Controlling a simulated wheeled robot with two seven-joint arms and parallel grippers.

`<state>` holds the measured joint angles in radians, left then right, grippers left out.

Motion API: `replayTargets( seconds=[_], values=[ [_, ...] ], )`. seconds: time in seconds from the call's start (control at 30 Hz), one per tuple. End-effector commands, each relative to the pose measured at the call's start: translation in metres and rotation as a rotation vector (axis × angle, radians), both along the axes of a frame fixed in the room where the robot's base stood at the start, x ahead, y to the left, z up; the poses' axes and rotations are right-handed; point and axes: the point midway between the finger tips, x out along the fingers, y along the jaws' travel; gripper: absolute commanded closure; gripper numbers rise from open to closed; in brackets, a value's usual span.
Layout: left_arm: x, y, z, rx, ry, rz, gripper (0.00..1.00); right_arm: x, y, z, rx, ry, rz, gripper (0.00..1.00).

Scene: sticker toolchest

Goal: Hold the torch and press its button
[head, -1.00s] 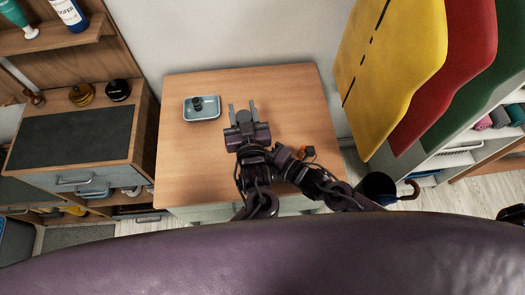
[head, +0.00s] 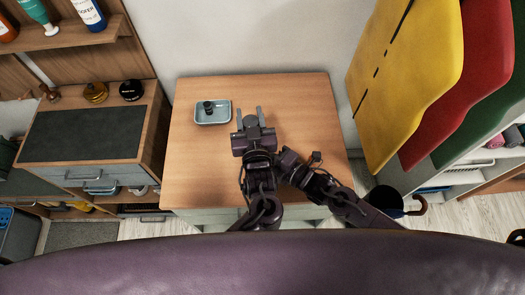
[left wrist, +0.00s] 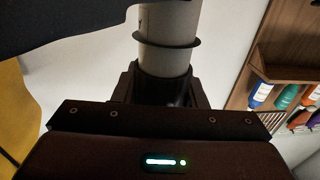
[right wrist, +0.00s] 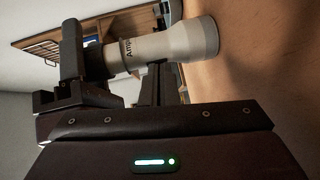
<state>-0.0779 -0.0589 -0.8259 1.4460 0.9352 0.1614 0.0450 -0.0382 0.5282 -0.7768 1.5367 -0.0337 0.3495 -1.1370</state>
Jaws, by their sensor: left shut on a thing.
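The torch is a pale grey cylinder with dark parts. In the left wrist view the torch (left wrist: 165,58) rises from between my left fingers, with a dark ring around it. My left gripper (head: 249,113) is shut on it, over the middle of the table in the head view. In the right wrist view the torch (right wrist: 180,46) lies across the picture with lettering on its side and its wide end to the right. One finger of my right gripper (right wrist: 112,70) is beside its dark part. Whether that gripper grips it is unclear. The torch's button is not visible.
The wooden table (head: 300,100) is mostly clear. A pale blue tray (head: 213,119) with a small dark object (head: 208,107) is left of my left gripper. A workbench (head: 85,135) stands at left, and hanging yellow and red panels (head: 405,80) are at right.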

Motion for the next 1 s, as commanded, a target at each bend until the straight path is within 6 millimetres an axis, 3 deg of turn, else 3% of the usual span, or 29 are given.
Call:
replayTargets(
  seconds=[0.03,0.17,0.7,1.0],
  values=[
    [-0.008,-0.015,-0.002,-0.015,0.008,-0.033,0.87,0.012,-0.004,0.005,-0.001,-0.009,-0.022,1.00],
    [-0.008,-0.016,-0.002,-0.016,0.008,-0.033,0.87,0.009,-0.007,0.005,-0.002,-0.006,-0.022,1.00],
    [-0.005,-0.011,-0.001,-0.007,0.005,-0.024,0.87,-0.046,-0.056,0.008,0.000,-0.001,-0.003,1.00],
    [-0.005,-0.010,-0.001,-0.005,0.005,-0.022,0.87,-0.051,-0.061,0.008,0.001,-0.001,0.000,1.00]
  ],
)
